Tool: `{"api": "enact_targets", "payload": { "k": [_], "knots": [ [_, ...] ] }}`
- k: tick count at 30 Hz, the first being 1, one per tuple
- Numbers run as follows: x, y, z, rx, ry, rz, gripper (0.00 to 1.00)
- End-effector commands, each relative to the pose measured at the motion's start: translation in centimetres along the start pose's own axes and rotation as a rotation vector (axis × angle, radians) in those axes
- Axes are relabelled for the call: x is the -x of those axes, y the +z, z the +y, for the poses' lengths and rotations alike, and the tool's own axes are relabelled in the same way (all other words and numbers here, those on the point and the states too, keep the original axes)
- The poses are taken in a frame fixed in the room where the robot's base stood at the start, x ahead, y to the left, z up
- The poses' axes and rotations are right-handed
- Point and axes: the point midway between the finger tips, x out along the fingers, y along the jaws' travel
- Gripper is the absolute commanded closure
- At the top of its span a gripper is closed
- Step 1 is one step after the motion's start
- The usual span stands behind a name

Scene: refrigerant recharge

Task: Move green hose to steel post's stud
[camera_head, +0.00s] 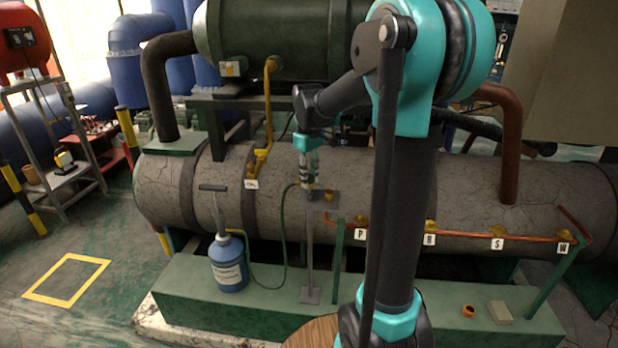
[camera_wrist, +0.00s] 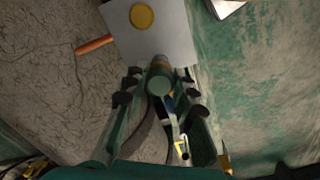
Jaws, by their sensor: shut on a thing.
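My gripper (camera_head: 309,186) is shut on the end of the green hose (camera_head: 285,232), at the top plate of the steel post (camera_head: 309,250). In the wrist view, the hose end (camera_wrist: 159,84) sits between the fingers of my gripper (camera_wrist: 161,75) and overlaps the near edge of the plate (camera_wrist: 170,40). A round brass stud (camera_wrist: 142,16) shows on that plate, beyond the hose end; it also shows in the head view (camera_head: 330,196). Whether the hose end touches the plate, or covers another stud, I cannot tell. The hose loops down to a blue bottle (camera_head: 229,268).
A large grey cylinder (camera_head: 400,190) lies behind the post. A copper pipe (camera_head: 460,236) with brass fittings labelled P, R, S and W runs along it at right. A brass ring (camera_head: 468,311) and a small block (camera_head: 499,312) lie on the green base (camera_head: 430,320).

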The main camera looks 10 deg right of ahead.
Motion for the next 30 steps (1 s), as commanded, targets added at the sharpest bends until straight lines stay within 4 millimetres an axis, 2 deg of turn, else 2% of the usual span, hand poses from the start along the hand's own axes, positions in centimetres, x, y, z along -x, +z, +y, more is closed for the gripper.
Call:
{"api": "enact_targets", "payload": {
  "k": [30],
  "knots": [
    [-0.97,-0.02,0.0,0.0,0.0,0.0,1.0]
  ]
}}
